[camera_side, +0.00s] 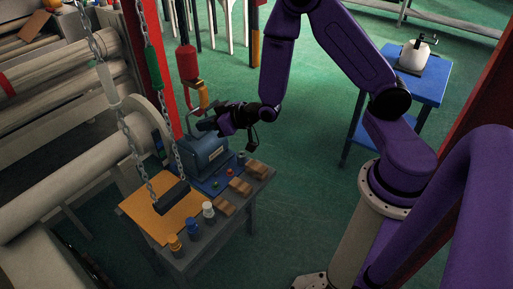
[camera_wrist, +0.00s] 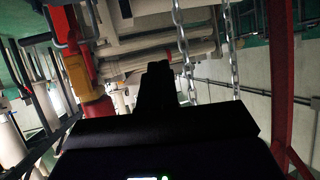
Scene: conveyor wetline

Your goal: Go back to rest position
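My gripper (camera_side: 222,120) is above the back of the small work table (camera_side: 182,256), close over the blue machine (camera_side: 207,155), at the end of my purple arm. In the side view its fingertips are small and dark, and I cannot tell if they touch the machine's top. In the wrist view my gripper (camera_wrist: 156,78) is a dark silhouette. Its fingers stand together as one narrow block at the middle of the wide hand, so it looks shut. I see nothing held between them.
Chains (camera_side: 126,125) hang at the table's left, with a dark bar (camera_side: 171,194) over an orange sheet (camera_side: 160,222). A red and yellow hanging device (camera_side: 187,62) is behind my gripper. Rollers (camera_side: 75,185) fill the left. A blue stand (camera_side: 425,85) is at right; green floor lies between.

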